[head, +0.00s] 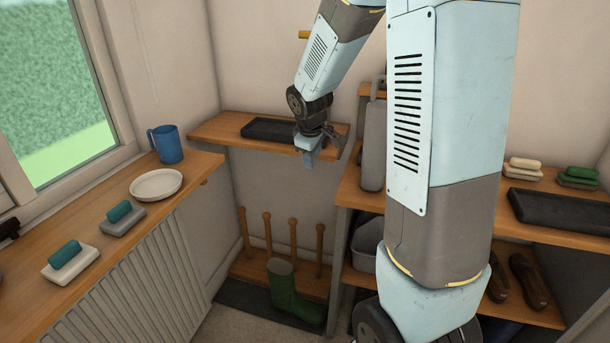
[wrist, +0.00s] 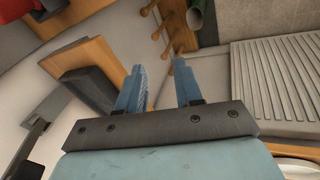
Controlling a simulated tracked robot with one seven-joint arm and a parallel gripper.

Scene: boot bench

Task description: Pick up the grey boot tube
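A tall grey tube (head: 373,145), which looks like the boot tube, stands upright on the wooden bench right of the middle in the head view. My arm hides part of the space to its right. My gripper (head: 308,158) points down in front of the small wall shelf, left of the tube and apart from it. In the wrist view my gripper (wrist: 158,88) shows two blue fingers spread apart with nothing between them. I cannot clearly make out the tube in the wrist view.
A black tray (head: 270,130) lies on the wall shelf (head: 226,130). A green boot (head: 292,292) stands by wooden pegs below. A blue mug (head: 166,144), a white plate (head: 156,184) and soap dishes line the window sill. Another black tray (head: 560,212) is on the right bench.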

